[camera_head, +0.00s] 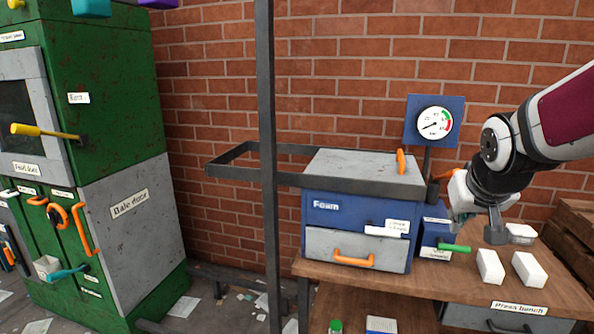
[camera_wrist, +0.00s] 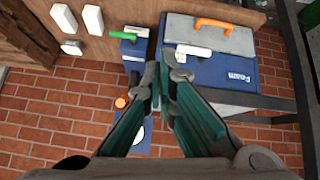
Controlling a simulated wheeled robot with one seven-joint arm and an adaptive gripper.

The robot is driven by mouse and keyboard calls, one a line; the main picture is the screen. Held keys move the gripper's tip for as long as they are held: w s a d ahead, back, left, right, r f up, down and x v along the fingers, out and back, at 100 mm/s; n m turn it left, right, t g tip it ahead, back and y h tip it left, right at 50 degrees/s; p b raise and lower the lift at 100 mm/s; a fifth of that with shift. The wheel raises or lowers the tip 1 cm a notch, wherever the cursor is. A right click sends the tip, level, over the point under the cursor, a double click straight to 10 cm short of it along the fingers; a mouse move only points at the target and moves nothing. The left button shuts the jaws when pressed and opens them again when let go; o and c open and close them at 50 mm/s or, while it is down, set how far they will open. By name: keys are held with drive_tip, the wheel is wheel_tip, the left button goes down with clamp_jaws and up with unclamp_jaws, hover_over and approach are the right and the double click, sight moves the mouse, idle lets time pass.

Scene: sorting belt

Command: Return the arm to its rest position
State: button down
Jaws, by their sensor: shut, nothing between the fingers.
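My arm (camera_head: 565,110) reaches in from the right edge in the head view. My gripper (camera_head: 462,212) is over the press bench (camera_head: 560,285), close to the small blue box with the green handle (camera_head: 454,248). I cannot tell from the head view whether it touches that box. In the wrist view my gripper (camera_wrist: 167,75) has its green-sided fingers together at the tips, with nothing between them. The picture there is turned over, with the bench at the top and the brick wall below.
A blue Foam box (camera_head: 318,225) with a grey lid stands on the bench. White blocks (camera_head: 490,267) lie at the right. A gauge (camera_head: 434,122) stands behind my gripper. A dark post (camera_head: 266,150) crosses the view. A green cabinet (camera_head: 110,100) stands at the left.

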drive_tip(key=s+a+f+g+y, duration=0.1)
drive_tip(key=s+a, duration=0.4)
drive_tip(key=s, duration=0.7)
drive_tip(key=s+a+f+n+g+y, duration=0.1)
drive_tip(key=s+a, duration=0.4)
drive_tip(key=s, duration=0.7)
drive_tip(key=shift+s+a+n+g, duration=0.3)
drive_tip(key=shift+s+a+g, duration=0.05)
drive_tip(key=shift+a+g, duration=0.05)
